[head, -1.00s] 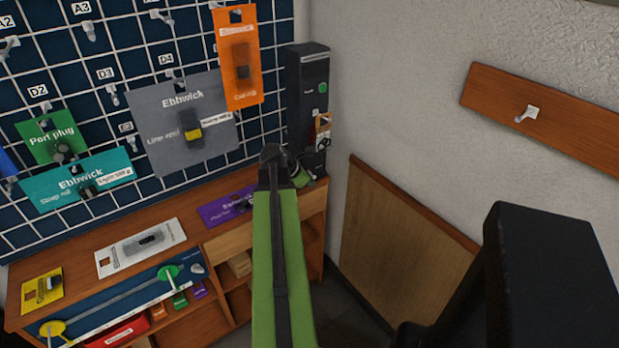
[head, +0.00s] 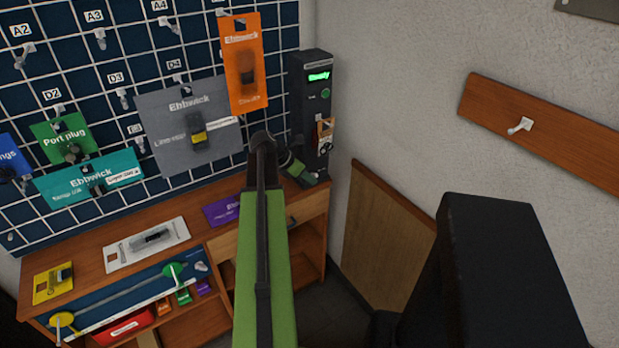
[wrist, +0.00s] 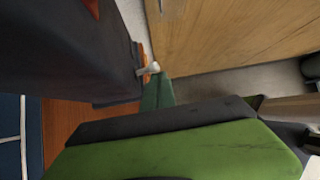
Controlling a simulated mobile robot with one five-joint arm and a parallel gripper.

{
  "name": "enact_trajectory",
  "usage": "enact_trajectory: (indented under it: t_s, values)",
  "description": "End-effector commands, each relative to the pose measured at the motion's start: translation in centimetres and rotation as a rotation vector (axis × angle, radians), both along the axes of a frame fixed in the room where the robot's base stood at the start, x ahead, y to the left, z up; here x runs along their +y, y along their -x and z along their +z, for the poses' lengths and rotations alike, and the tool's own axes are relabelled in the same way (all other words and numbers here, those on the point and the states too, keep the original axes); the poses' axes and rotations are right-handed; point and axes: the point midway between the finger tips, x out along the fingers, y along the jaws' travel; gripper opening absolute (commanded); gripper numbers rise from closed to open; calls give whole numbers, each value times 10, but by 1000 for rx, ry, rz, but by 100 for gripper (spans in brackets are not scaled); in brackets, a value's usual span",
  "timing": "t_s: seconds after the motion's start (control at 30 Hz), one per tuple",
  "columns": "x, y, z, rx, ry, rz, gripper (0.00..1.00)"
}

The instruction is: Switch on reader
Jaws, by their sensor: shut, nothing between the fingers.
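The reader (head: 311,115) is a tall black box at the right end of the workbench, against the pegboard's edge. Its small screen is lit and shows green text that looks like "Ready". A round green button (head: 326,94) sits below the screen. In the wrist view the reader's dark body (wrist: 65,50) fills the upper left, close to the green fingertip (wrist: 157,93).
An orange card (head: 245,90), a grey card (head: 165,130), a teal card (head: 75,185) and others hang on the pegboard. The bench (head: 85,262) carries white, yellow and purple cards. A wall rail (head: 580,150) with a hook is at right.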

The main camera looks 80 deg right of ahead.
Motion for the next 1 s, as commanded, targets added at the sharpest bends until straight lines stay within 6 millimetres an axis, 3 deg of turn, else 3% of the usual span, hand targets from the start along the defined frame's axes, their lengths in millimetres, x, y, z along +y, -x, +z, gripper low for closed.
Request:
enact_trajectory:
  t_s: [0.3, 0.43, 1.0]
  values:
    - [-1, 2, 2, -1, 1, -3, 0]
    - [3, -3, 12, 0, 0, -2, 0]
    - [53, -66, 121, 0, 0, -2, 0]
